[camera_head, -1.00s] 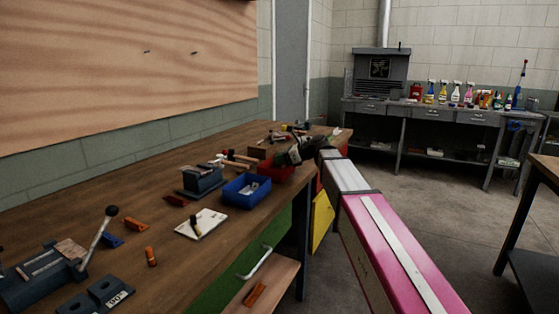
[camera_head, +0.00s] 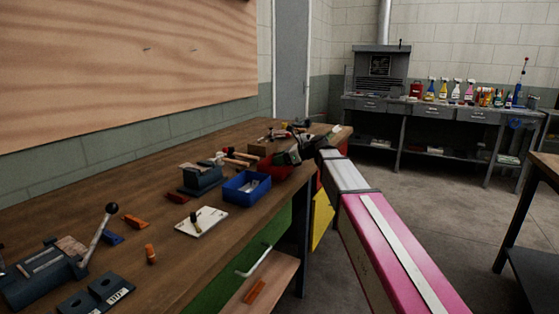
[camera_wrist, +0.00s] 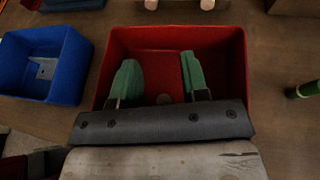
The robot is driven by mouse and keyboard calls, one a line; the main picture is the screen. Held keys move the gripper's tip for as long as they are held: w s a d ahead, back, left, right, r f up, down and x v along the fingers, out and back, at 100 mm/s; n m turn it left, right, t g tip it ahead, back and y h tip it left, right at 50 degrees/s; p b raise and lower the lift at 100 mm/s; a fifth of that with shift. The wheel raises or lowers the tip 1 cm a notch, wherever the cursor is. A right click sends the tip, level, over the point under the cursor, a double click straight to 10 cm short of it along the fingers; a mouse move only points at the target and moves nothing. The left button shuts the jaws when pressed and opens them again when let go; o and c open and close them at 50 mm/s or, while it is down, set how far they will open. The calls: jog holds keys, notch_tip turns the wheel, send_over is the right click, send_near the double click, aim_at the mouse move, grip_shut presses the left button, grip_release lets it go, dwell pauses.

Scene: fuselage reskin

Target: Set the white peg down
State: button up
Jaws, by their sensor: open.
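My gripper (camera_wrist: 160,78) is open, its two green-padded fingers spread apart over the red bin (camera_wrist: 227,62) in the wrist view. Nothing is visibly clasped between the fingers. In the head view my gripper (camera_head: 283,158) is at the far part of the workbench, over the red bin (camera_head: 275,174), which it partly hides. The near part of the bin is hidden by my wrist in the wrist view.
The blue bin (camera_wrist: 78,72) stands left of the red bin; it also shows in the head view (camera_head: 247,196). A green cylindrical item (camera_wrist: 302,89) lies to the right. A white board (camera_head: 202,222), a vise (camera_head: 200,180) and small tools occupy the wooden workbench (camera_head: 180,262).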

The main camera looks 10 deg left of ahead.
jog(key=shift+r, duration=0.35)
jog(key=v, duration=1.2)
jog(key=s+d+f+n+h, duration=0.2)
jog(key=s+d+f, duration=0.1)
jog(key=f, duration=0.5)
jog(key=s+d+f+n+h, duration=0.2)
jog(key=d+f+n, duration=0.1)
jog(key=f, duration=0.5)
jog(key=s+d+f+n+h, duration=0.2)
jog(key=s+d+f, duration=0.15)
jog(key=f, duration=0.45)
jog(key=s+d+f+n+g+h, duration=0.1)
jog(key=s+d+f+n+h, duration=0.6)
jog(key=s+d+f+n, duration=0.5)
notch_tip(320, 180, down, 4)
jog(key=shift+s+d+f, duration=0.2)
jog(key=shift+s+d, duration=0.5)
jog(key=shift+s, duration=0.3)
